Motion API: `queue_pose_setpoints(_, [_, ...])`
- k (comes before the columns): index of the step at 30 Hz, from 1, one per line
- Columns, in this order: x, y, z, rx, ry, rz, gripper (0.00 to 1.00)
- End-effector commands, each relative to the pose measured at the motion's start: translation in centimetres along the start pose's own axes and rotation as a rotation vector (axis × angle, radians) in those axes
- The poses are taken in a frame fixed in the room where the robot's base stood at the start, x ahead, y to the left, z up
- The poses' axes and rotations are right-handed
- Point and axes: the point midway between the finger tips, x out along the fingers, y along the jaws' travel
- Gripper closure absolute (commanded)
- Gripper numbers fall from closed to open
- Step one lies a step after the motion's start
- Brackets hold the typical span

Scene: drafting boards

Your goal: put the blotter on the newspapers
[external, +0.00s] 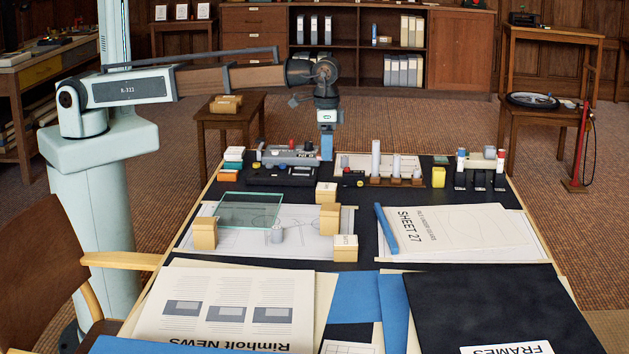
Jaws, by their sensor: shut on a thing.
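My gripper (327,133) points down over the far middle of the drafting table. It is shut on a small upright blue thing (327,148), just right of a grey device with a red knob. The blue thing is small here; I cannot tell for sure that it is the blotter, or whether it touches the table. The newspapers (236,308), headed "Rimholt NEWS", lie flat in a stack at the near left of the table, well away from my gripper.
The grey device (288,154) and a rack of pale cylinders (396,180) flank the gripper. A blue roll (386,228) lies beside papers. A dark folder (490,305) is near right.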

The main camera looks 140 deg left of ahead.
Motion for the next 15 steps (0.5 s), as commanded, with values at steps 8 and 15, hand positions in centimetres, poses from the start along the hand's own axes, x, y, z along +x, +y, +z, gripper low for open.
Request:
queue_pose_setpoints(8, [0.0, 9.9, 2.9, 0.135, 0.0, 0.0, 0.5])
queue_pose_setpoints(15, [0.0, 18.1, 6.1, 0.248, 0.0, 0.0, 0.5])
